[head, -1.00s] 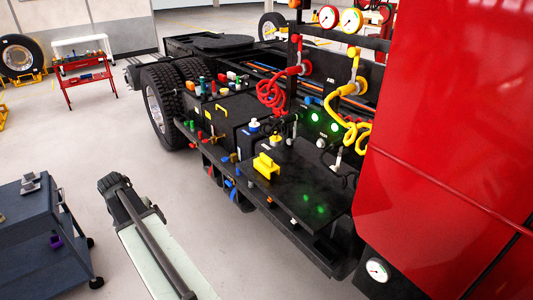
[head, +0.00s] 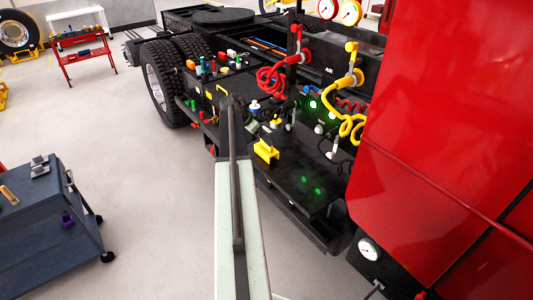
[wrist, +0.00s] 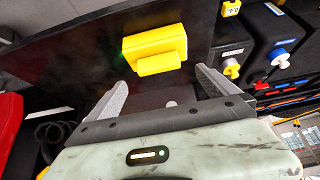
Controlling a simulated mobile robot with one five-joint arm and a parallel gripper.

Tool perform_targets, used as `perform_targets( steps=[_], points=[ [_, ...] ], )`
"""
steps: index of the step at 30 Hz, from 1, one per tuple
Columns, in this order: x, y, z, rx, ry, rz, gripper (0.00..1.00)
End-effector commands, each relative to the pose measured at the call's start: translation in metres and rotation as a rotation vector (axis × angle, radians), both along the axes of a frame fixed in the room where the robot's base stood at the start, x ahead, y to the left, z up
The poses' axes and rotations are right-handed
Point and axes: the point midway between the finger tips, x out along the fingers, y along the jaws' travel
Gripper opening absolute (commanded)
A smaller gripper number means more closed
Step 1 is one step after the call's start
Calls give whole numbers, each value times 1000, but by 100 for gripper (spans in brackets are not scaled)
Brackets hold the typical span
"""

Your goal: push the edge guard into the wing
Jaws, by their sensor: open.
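The yellow block with a smaller raised front piece, which looks like the edge guard (head: 265,151), sits at the dark flat panel, likely the wing (head: 310,190), on the truck's side. In the wrist view the yellow block (wrist: 155,48) stands ahead of my gripper (wrist: 165,90), against the dark panel (wrist: 85,60). My gripper is open and empty, its two grey fingers spread to either side below the block, with no contact visible. In the head view my arm hides most of the gripper. How deep the guard sits in the panel cannot be told.
The red cab side (head: 440,130) closes off the right. Red (head: 270,80) and yellow (head: 350,125) coiled hoses hang behind the panel. Coloured knobs and valves (head: 215,68) line the chassis to the left. A blue-grey cart (head: 50,215) stands at left, with clear floor between.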

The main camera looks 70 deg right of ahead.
Motion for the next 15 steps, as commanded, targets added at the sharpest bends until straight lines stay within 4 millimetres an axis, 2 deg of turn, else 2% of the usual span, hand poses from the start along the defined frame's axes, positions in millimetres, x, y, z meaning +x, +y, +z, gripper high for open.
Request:
perform_targets(
  steps=[2,10,15],
  points=[
    [-1,-1,-4,0,0,0,98],
    [-13,-19,-45,0,0,-1,98],
    [-15,-22,-44,0,0,0,98]
  ],
)
